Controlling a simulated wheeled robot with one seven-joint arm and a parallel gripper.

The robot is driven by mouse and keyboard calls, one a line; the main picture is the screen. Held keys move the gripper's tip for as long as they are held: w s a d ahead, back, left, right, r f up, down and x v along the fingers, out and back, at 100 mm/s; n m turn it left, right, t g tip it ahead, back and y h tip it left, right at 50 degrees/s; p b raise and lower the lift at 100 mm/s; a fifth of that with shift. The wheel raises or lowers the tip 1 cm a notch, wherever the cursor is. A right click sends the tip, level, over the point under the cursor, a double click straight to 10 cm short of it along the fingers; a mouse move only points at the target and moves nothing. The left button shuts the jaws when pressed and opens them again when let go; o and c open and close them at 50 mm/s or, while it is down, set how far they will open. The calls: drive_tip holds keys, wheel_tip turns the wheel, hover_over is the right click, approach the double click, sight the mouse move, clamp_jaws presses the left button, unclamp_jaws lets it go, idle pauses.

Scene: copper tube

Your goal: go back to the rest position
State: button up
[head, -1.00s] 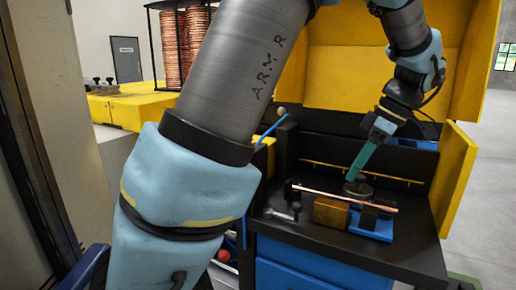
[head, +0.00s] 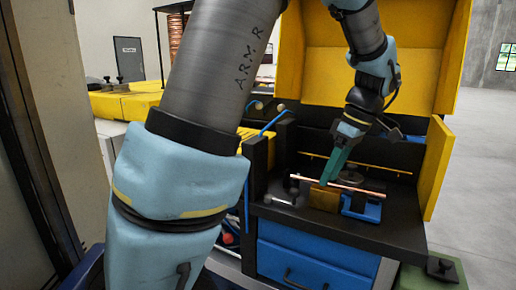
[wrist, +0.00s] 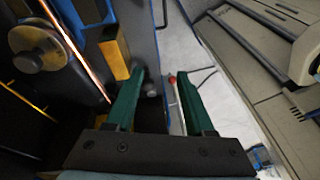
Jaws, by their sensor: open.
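My gripper (head: 331,172) has green fingers and hangs above the black bench top (head: 375,232) in the head view. In the wrist view my gripper (wrist: 160,100) shows its two fingers apart with nothing between them. The copper tube (head: 340,187) lies across a brass block (head: 322,198) and a blue fixture (head: 361,207) on the bench. In the head view the fingers overlap the tube; in the wrist view the tube (wrist: 78,50) runs to the left of the fingers, outside them. Whether it touches a finger I cannot tell.
Yellow panels (head: 440,165) stand at the right and back of the bench. A blue drawer (head: 300,262) is below the bench top. In the wrist view grey panels (wrist: 250,80) lie to the right. Grey floor (head: 487,190) is open at the far right.

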drive_tip(key=s+a+f+m+h, duration=0.1)
drive_tip(key=a+f+m, duration=0.1)
drive_tip(key=a, duration=0.6)
drive_tip(key=s+a+f+m+h, duration=0.1)
drive_tip(key=a+f+m, duration=0.2)
drive_tip(key=a+m, duration=0.2)
drive_tip(key=s+a+f+m+h, duration=0.1)
drive_tip(key=a+f+m, duration=0.2)
drive_tip(key=a, duration=0.7)
drive_tip(key=shift+s+a+f+m+t+h, duration=0.2)
drive_tip(key=shift+s+a+m+t+h, duration=0.1)
drive_tip(key=shift+s+a+m+t, duration=0.1)
